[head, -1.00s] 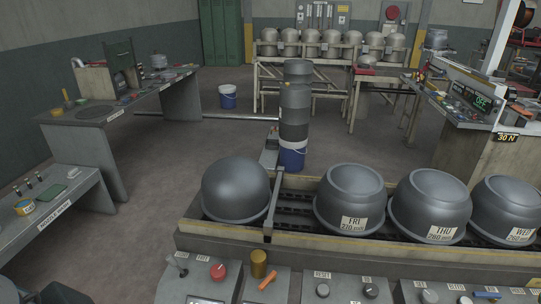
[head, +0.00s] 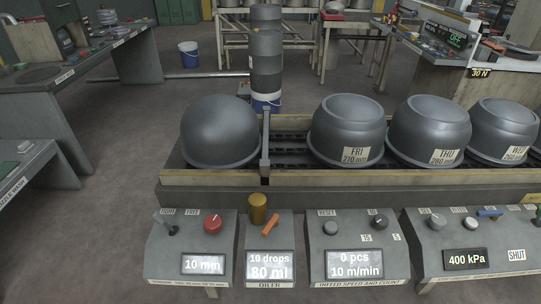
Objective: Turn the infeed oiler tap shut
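The oiler panel (head: 252,242) stands at the front, left of centre, in the head view. It carries a brass-coloured cylinder (head: 258,208) and an orange tap lever (head: 270,225). The lever lies at a slant, its upper end toward the right. Its display (head: 270,266) reads 10 drops and 80 ml, with the label OILER below. Neither of my grippers is in view, and nothing of mine touches the tap.
Left of the oiler is a panel with a red knob (head: 213,222) and a 10 mm display. To the right stand the infeed speed panel (head: 314,240) and a 400 kPa panel with a blue lever (head: 490,213). Behind runs a conveyor (head: 340,178) bearing several grey domed vessels.

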